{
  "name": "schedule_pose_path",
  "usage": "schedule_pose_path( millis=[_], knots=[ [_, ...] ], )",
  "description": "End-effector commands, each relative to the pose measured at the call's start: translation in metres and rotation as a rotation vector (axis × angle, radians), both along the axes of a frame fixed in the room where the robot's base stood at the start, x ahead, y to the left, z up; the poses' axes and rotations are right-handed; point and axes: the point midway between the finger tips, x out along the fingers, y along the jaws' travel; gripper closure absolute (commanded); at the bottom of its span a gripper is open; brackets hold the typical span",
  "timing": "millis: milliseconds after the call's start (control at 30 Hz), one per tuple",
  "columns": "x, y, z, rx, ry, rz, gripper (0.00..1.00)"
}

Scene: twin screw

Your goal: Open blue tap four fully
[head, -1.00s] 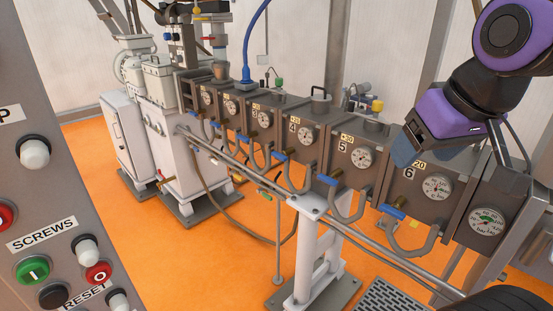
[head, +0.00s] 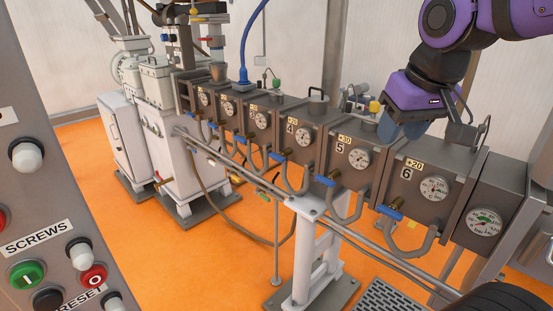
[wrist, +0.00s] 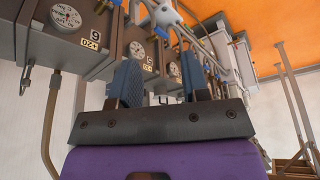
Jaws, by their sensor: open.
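Blue tap four (head: 277,157) is a small blue handle on a brass fitting, low on the front of block 4 (head: 291,141). The handle lies roughly along the pipe line; its exact angle is too small to tell. My gripper (head: 404,128) is above the top of block 6, to the right of tap four and well apart from it. In the wrist view, my gripper (wrist: 160,80) shows two blue fingers spread apart with nothing held. That view is upside down, and I cannot single out tap four in it.
Similar blue taps sit on the neighbouring blocks, including tap five (head: 326,181) and tap six (head: 389,212). Curved grey hoses and a long rail (head: 372,241) run in front. A button panel (head: 45,230) stands at the left.

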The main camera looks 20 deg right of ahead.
Motion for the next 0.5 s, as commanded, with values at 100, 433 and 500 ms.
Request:
schedule_pose_path(
  millis=[100, 433, 500],
  knots=[
    [0.034, -0.005, -0.006, -0.022, 0.057, -0.012, 0.57],
    [0.124, -0.015, -0.039, -0.132, 0.183, -0.062, 0.57],
    [0.143, -0.015, -0.049, -0.165, 0.206, -0.071, 0.57]
  ],
)
